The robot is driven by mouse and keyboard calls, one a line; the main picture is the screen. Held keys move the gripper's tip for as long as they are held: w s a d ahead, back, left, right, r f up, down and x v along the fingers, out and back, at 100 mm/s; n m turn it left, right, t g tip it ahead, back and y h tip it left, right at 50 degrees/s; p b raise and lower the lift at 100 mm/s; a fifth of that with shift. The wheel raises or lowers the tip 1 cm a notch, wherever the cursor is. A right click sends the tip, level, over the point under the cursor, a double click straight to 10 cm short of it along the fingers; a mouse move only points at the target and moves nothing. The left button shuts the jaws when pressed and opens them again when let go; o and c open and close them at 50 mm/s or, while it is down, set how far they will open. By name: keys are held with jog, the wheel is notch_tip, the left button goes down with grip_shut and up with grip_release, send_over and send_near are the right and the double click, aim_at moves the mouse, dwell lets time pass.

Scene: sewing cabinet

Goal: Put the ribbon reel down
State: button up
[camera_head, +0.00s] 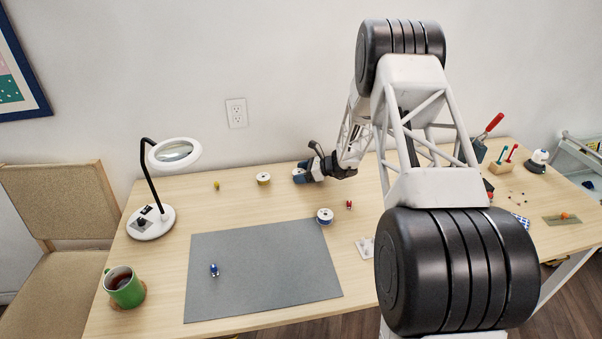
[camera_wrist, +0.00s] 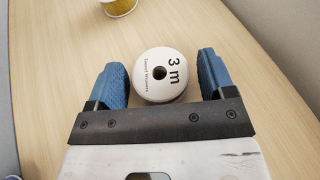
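A round white reel with a dark centre hole and "3 m" printed on it (camera_wrist: 150,82) sits between the two blue fingers of my gripper (camera_wrist: 164,82) in the wrist view. A gap shows between the reel and the right finger; at the left finger the gap is very thin or closed. The gripper is open around the reel. The reel's lower side is partly hidden by the gripper body. In the head view my gripper (camera_head: 308,171) is low over the back of the wooden table (camera_head: 240,205), with a bit of the reel (camera_head: 298,173) showing at the fingers.
A yellow reel (camera_head: 263,178) stands just left of my gripper. A white-blue reel (camera_head: 324,216) sits at the grey mat's (camera_head: 255,280) back right corner, with a small red item (camera_head: 349,204) beside it. A magnifier lamp (camera_head: 152,222) and green mug (camera_head: 124,290) stand left.

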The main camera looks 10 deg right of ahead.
jog(key=shift+o, duration=0.3)
jog(key=shift+r, duration=0.15)
jog(key=shift+d+r, duration=0.1)
jog(key=shift+d, duration=0.1)
jog(key=v, duration=1.1)
jog(key=shift+s+d, duration=0.25)
jog(key=shift+r, duration=0.1)
